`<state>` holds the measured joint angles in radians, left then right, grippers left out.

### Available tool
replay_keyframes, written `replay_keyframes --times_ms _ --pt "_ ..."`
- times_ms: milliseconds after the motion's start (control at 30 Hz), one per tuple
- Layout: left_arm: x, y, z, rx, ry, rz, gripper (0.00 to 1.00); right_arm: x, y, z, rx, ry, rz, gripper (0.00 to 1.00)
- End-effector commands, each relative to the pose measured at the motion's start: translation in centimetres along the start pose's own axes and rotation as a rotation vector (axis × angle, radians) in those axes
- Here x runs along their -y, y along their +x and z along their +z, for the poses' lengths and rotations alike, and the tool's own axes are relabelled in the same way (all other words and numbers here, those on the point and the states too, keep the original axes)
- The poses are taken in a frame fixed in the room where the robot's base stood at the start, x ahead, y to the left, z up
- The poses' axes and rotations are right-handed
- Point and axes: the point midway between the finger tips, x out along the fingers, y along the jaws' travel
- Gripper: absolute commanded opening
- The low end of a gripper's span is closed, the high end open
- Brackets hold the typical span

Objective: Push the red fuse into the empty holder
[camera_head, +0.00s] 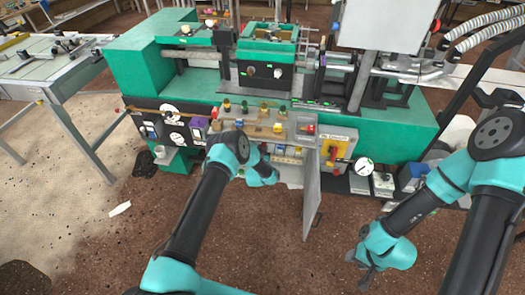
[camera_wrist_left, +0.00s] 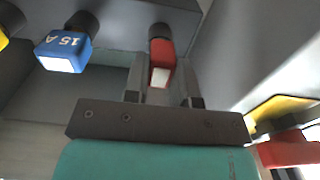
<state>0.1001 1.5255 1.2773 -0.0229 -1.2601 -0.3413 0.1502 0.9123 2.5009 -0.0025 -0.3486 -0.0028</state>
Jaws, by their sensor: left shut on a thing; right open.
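The red fuse (camera_wrist_left: 160,65) is between the two grey fingers of my left gripper (camera_wrist_left: 163,82), which is shut on it. Its far end meets a round black holder (camera_wrist_left: 159,31) in the left wrist view; I cannot tell how deep it sits. A blue fuse marked 15 A (camera_wrist_left: 64,48) sits in a black holder to its left. A yellow fuse (camera_wrist_left: 4,39) is cut off at the left edge. In the head view my left gripper (camera_head: 270,173) reaches into the open cabinet, its fingertips hidden. My right gripper (camera_head: 362,262) is open and empty, low at the right.
The open grey cabinet door (camera_head: 313,195) stands just right of my left gripper. A yellow plate with a red switch (camera_head: 333,154) is beside it, and also shows close by in the left wrist view (camera_wrist_left: 290,150). The green machine (camera_head: 400,122) rises behind. Floor in front is clear.

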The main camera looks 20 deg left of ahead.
Motion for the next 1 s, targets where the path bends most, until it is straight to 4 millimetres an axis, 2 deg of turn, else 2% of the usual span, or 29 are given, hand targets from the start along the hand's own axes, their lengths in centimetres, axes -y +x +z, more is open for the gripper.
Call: replay_keyframes --times_ms 133,167,467,767,1000 --pt "0.0 0.1 0.0 0.000 0.000 0.000 0.00 0.0 0.0 0.0 0.000 0.000 0.000 0.43" --pt "0.0 0.1 0.0 0.000 0.000 0.000 0.26 0.0 0.0 0.0 0.000 0.000 0.000 0.43" --pt "0.0 0.1 0.0 0.000 0.000 0.000 0.54 0.0 0.0 0.0 0.000 0.000 0.000 0.43" --pt "0.0 -0.1 0.0 0.001 0.000 0.000 0.54 0.0 0.0 0.0 0.000 0.000 0.000 0.43" --pt "0.0 -1.1 0.1 0.001 0.000 0.000 0.54 0.0 0.0 0.0 0.000 0.000 0.000 0.43"
